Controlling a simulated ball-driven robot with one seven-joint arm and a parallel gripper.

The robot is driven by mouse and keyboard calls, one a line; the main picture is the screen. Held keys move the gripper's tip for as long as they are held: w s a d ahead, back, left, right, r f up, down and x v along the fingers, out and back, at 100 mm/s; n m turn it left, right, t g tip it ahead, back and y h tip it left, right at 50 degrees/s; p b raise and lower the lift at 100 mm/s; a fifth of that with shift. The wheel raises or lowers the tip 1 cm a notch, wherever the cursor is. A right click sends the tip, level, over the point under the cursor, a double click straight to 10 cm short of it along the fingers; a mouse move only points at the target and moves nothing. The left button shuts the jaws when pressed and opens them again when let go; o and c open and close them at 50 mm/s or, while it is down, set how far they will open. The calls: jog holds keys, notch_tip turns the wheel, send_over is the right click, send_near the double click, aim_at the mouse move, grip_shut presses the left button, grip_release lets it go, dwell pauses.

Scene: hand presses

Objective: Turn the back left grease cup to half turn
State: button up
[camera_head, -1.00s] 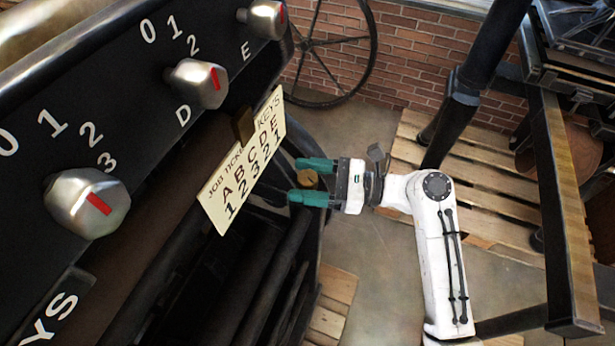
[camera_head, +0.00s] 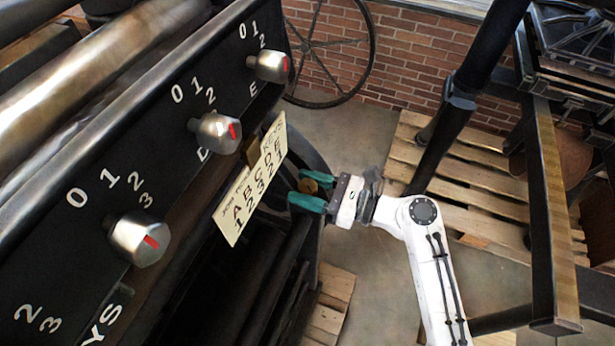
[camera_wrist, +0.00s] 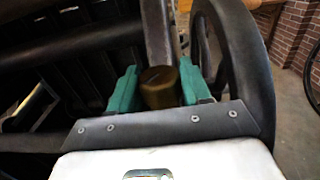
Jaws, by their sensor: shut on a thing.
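A small brass grease cup (camera_head: 309,186) sits beside the dark press frame in the head view, partly hidden by my fingers. My gripper (camera_head: 308,188), with teal fingers, is shut on this cup. In the wrist view the cup (camera_wrist: 159,88) stands between the two fingers of my gripper (camera_wrist: 156,85), with a dark line across its round top. I cannot tell its turn from this line. No other grease cup is clearly seen.
A black panel (camera_head: 95,200) with silver knobs and numbers fills the left. A job ticket card (camera_head: 250,185) hangs near my gripper. A curved dark wheel rim (camera_wrist: 240,55) is close on the right in the wrist view. Wooden pallets (camera_head: 470,180) lie on the floor.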

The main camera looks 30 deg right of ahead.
jog(key=shift+m+t+h+p, duration=0.3)
jog(key=shift+m+t+h, duration=0.1)
jog(key=shift+h, duration=0.1)
jog(key=o, duration=0.9)
jog(key=shift+o, duration=0.2)
jog(key=shift+s+d, duration=0.1)
jog(key=b+v, duration=0.2)
jog(key=v, duration=0.8)
jog(key=shift+s+d, duration=0.2)
jog(key=shift+s, duration=0.05)
